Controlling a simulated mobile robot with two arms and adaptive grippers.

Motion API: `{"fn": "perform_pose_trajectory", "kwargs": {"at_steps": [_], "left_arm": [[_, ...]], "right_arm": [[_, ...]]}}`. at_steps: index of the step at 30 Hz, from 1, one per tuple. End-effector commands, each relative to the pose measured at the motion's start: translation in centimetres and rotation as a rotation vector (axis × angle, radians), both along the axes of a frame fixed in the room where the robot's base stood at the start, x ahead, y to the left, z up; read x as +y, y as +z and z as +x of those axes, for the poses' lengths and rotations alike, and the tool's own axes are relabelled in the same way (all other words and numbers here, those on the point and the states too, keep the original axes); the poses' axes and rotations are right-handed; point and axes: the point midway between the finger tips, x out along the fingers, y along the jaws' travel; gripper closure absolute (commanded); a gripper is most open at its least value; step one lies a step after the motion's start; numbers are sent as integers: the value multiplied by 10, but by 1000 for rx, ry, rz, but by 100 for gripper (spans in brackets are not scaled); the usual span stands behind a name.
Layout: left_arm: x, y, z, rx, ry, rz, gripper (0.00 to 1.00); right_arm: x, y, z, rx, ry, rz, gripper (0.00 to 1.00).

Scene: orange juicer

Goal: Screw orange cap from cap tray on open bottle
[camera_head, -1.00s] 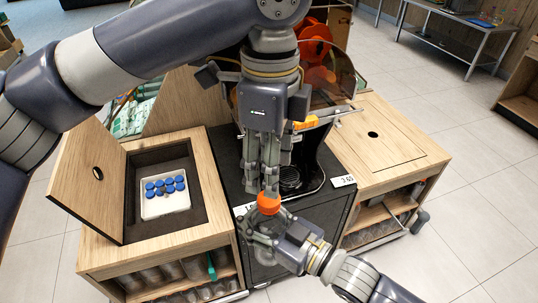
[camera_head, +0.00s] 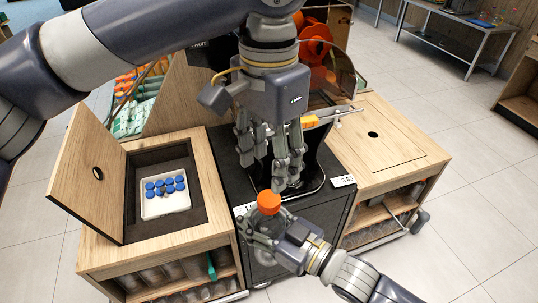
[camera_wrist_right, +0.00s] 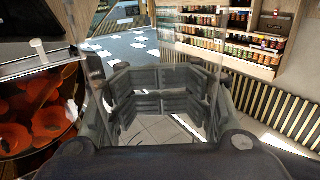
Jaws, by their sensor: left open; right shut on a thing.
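An orange cap (camera_head: 269,202) sits on top of the clear bottle in the head view. My right gripper (camera_head: 272,236) is shut around the bottle's body and holds it upright in front of the black cabinet. The bottle is see-through and partly hidden by the fingers; in the right wrist view the fingers (camera_wrist_right: 160,92) are closed in around it. My left gripper (camera_head: 266,165) is open and empty, a little above the cap and apart from it. The white cap tray (camera_head: 166,211) at the left holds several blue caps (camera_head: 165,184).
The tray sits in an open recess of the wooden cabinet (camera_head: 105,258), its lid (camera_head: 88,185) raised at the left. The juicer (camera_head: 318,45) stands behind my left gripper. A wooden counter (camera_head: 385,140) is at the right. Open floor lies front right.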

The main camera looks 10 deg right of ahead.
Motion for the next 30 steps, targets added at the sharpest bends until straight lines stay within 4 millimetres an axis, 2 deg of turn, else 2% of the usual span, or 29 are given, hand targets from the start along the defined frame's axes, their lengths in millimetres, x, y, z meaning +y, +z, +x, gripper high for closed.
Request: {"fn": "perform_pose_trajectory", "kwargs": {"at_steps": [5, 8, 21, 30], "left_arm": [[0, -2, 0, 0, -1, 0, 51], [0, -9, 0, 1, -2, 2, 51], [0, -71, 0, 1, -2, 2, 51], [0, -81, 0, 0, -3, 0, 51]], "right_arm": [[0, 0, 0, 0, 0, 0, 100], [0, 0, 0, 0, 0, 0, 100], [0, 0, 0, 0, 0, 0, 100], [0, 0, 0, 0, 0, 0, 100]]}}
